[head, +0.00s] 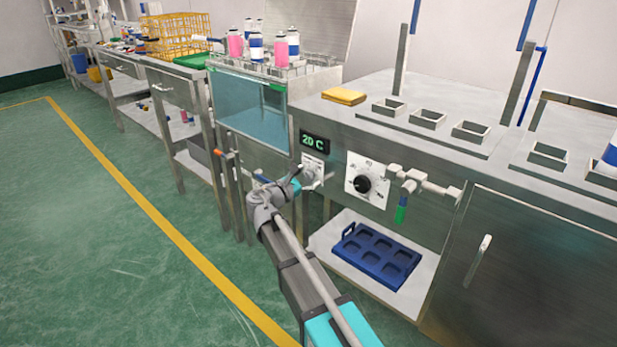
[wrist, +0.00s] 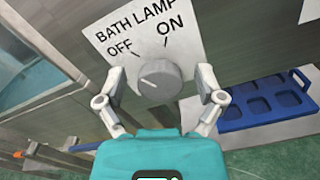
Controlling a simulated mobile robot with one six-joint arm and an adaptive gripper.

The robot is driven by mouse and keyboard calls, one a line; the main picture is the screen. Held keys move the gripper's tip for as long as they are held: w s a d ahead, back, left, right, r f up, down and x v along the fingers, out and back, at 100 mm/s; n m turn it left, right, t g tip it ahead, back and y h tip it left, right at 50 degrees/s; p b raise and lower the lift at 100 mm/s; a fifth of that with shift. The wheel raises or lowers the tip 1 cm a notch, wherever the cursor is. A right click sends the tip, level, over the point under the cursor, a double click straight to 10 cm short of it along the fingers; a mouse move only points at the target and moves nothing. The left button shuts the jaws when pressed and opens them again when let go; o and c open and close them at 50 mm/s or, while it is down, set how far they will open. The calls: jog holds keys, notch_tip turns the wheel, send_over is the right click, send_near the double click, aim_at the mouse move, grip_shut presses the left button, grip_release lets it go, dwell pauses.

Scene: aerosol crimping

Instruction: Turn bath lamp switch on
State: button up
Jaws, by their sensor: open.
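The bath lamp switch is a round grey knob (wrist: 159,82) on a white plate (wrist: 120,20) marked BATH LAMP, OFF and ON. The pale pointer line on the knob is turned to the left, on the OFF side. My gripper (wrist: 161,76) is open, with one finger to the left of the knob and one to the right. I see gaps between the fingers and the knob.
A temperature display (head: 314,141) reading 20 C sits above the switch. A black dial (head: 362,184) and a valve with a green end (head: 401,211) are to the right. A blue tray (head: 368,256) lies on the shelf below. Green floor is clear at left.

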jog(key=c, duration=1.1)
jog(key=shift+c, duration=0.2)
jog(key=shift+d+m, duration=0.1)
jog(key=shift+m, duration=0.3)
jog(key=m, duration=0.5)
jog(key=shift+s, duration=0.1)
jog(key=m, duration=0.6)
jog(key=shift+d+f, duration=0.1)
jog(key=shift+f, duration=0.05)
jog(key=shift+m, duration=0.3)
